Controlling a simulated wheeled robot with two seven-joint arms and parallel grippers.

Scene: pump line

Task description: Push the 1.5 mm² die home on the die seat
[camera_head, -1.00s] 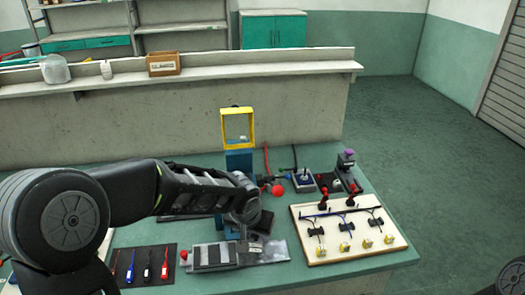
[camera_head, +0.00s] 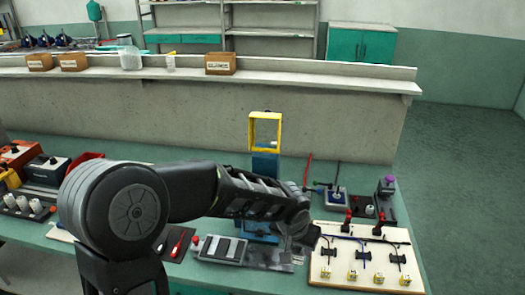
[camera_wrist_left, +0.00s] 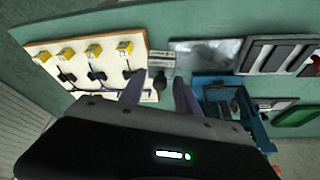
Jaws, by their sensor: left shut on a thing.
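My left gripper (camera_head: 300,245) is low over the bench, to the right of the blue press with the yellow frame (camera_head: 265,132). In the left wrist view its two fingers (camera_wrist_left: 161,78) are shut on a small grey-and-dark piece with a pale label (camera_wrist_left: 162,58), seemingly the 1.5 mm² die; its print is too small to read. The blue press base with a dark seat area (camera_wrist_left: 228,98) lies just right of the fingers in that view, apart from the held piece. My right gripper is out of view.
A wiring board (camera_head: 365,262) with yellow blocks and red-handled levers lies right of my gripper. A grey strip tray (camera_head: 222,249) and screwdrivers lie left. A low wall (camera_head: 180,115) closes the bench's back.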

